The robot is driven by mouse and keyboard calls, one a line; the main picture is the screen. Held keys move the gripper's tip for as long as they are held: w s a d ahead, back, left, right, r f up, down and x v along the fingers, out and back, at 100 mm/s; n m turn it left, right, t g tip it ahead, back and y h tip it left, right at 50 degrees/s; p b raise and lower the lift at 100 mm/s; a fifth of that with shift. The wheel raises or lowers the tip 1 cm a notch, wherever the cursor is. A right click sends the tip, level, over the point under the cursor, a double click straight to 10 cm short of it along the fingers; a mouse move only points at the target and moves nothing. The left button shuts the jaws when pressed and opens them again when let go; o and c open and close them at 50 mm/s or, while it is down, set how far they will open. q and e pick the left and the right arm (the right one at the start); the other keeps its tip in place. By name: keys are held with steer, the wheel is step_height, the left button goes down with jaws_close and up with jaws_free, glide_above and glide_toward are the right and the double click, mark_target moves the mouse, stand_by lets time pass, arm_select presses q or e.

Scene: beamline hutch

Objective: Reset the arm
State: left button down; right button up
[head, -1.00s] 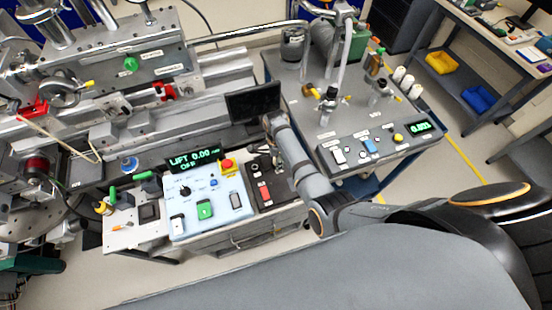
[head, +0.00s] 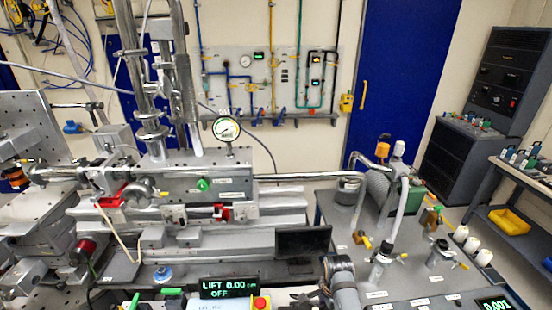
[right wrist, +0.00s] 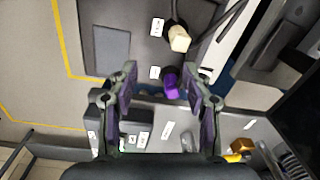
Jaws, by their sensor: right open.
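Nothing is gripped. My left gripper is in neither view.
A pump table with hoses (head: 390,225) is at the right. A beige-capped part (right wrist: 179,38) lies beyond the fingers.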

steer(key=s+d+r+n+t, duration=0.25)
steer(key=s+r+n, duration=0.25)
steer(key=s+n, duration=0.35)
steer(key=s+d+r+n+t, duration=0.1)
steer(key=s+d+r+n, duration=0.3)
steer(key=s+n, duration=0.45)
steer(key=s+d+f+m+g+b, duration=0.1)
steer(key=d+f+b, duration=0.15)
steer(key=f, duration=1.35)
steer(key=s+d+f+g+b, duration=0.1)
steer(key=s+f+b, duration=0.15)
steer(key=f, duration=1.45)
steer(key=s+f+b, duration=0.5)
steer(key=s+f, duration=1.2)
steer(key=f, duration=0.2)
steer(key=shift+s+d+f+g+h, duration=0.25)
steer(key=shift+d+f+g+h, duration=0.05)
steer(key=shift+d+f+g, duration=0.05)
